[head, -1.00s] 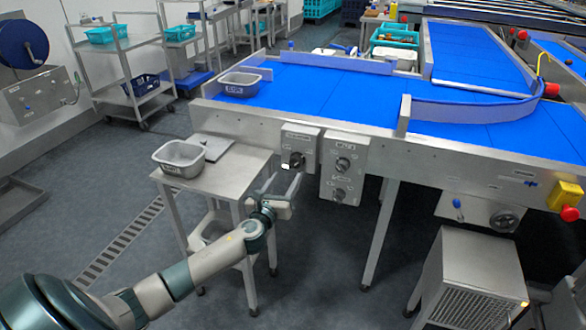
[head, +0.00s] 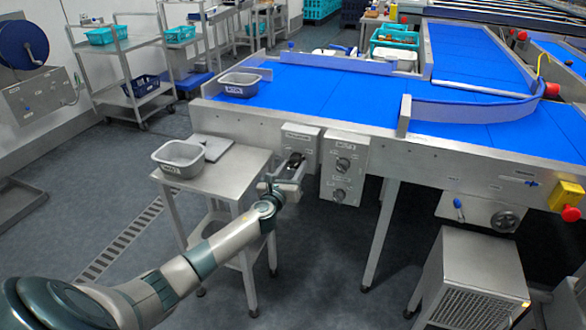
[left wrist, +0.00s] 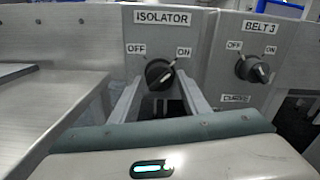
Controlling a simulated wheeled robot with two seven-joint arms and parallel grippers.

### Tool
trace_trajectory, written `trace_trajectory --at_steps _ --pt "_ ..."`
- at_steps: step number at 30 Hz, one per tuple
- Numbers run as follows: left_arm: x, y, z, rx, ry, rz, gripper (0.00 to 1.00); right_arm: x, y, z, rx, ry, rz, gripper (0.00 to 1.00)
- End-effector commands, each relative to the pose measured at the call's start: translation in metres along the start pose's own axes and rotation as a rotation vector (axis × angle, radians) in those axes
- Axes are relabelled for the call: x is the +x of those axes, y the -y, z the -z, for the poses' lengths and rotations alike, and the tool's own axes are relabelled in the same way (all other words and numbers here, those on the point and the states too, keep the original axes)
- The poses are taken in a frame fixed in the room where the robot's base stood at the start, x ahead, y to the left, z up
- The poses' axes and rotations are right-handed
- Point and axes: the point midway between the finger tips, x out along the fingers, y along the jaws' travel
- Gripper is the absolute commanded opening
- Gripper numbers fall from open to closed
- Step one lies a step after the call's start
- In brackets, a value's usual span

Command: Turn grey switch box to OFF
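The grey switch box (head: 301,138) hangs on the front side of the conveyor and is labelled ISOLATOR in the left wrist view (left wrist: 190,43). Its round black knob (left wrist: 159,73) sits between the OFF mark at left and the ON mark at right. The knob's pale pointer mark leans up and right, toward ON. My left gripper (head: 288,170) is at the front of this box. In the left wrist view its two fingers are apart, one on each side just below the knob, with nothing held. Whether they touch the knob I cannot tell. My right gripper is not in view.
A second grey box labelled BELT 3 (left wrist: 232,89) with its own knob (left wrist: 251,69) sits close at the right. A steel table (head: 225,175) with a grey tub (head: 179,157) stands at the left. The blue belt (head: 330,97) runs above.

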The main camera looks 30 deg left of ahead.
Motion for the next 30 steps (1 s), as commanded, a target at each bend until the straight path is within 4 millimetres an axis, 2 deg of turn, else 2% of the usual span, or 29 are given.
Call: trace_trajectory --at_steps 1,3,4,17,30 --pt "0.0 0.0 0.0 0.0 0.0 0.0 0.29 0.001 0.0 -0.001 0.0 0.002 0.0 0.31" --pt "0.0 0.0 0.0 0.0 0.0 0.0 0.12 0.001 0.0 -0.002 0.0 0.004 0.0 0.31" --pt "0.0 0.0 0.0 0.0 0.0 0.0 0.11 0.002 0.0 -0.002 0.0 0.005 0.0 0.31" --pt "0.0 0.0 0.001 -0.055 0.0 0.0 0.11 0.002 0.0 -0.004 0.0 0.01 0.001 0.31" --pt "0.0 0.001 0.001 -0.35 0.0 0.0 0.11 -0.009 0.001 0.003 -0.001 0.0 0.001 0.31"
